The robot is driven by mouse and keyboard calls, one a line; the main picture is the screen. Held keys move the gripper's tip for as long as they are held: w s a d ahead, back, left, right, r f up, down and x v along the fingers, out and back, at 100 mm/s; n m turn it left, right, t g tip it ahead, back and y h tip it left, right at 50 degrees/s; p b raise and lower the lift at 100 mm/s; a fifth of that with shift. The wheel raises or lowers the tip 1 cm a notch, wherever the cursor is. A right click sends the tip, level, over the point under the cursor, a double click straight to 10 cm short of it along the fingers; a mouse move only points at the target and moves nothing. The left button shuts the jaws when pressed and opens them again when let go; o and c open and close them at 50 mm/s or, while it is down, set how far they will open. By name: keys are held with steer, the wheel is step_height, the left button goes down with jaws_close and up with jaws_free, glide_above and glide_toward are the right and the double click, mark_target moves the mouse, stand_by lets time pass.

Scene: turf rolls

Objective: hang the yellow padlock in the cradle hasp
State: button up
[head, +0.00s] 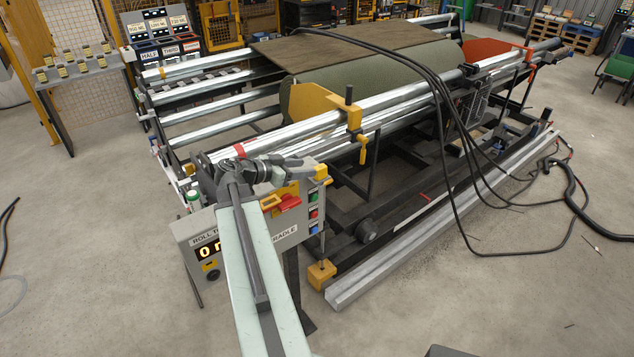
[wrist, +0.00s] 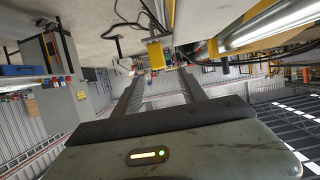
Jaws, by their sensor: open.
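My gripper (head: 288,166) is over the top of the grey control box (head: 245,235) at the cradle's near end. In the wrist view its two dark fingers (wrist: 159,82) stand apart with nothing between them. A yellow block (wrist: 156,53) shows beyond the fingertips, apart from them; I cannot tell if it is the padlock. In the head view a small yellow piece (head: 270,202) sits beside a red handle (head: 288,203) on the box, just below my gripper. I cannot clearly tell which yellow piece is the padlock, nor make out the hasp.
The cradle's long metal rollers (head: 300,130) run behind the box, with a yellow clamp (head: 355,115) on one. A green roll (head: 350,85) lies at the back. Black cables (head: 440,120) loop over the right side. A metal rail (head: 430,225) lies on the floor.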

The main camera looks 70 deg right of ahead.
mark_target(318, 167)
steer(key=shift+b+x, duration=1.45)
steer(key=shift+x, duration=2.5)
steer(key=shift+a, duration=0.1)
jaws_close()
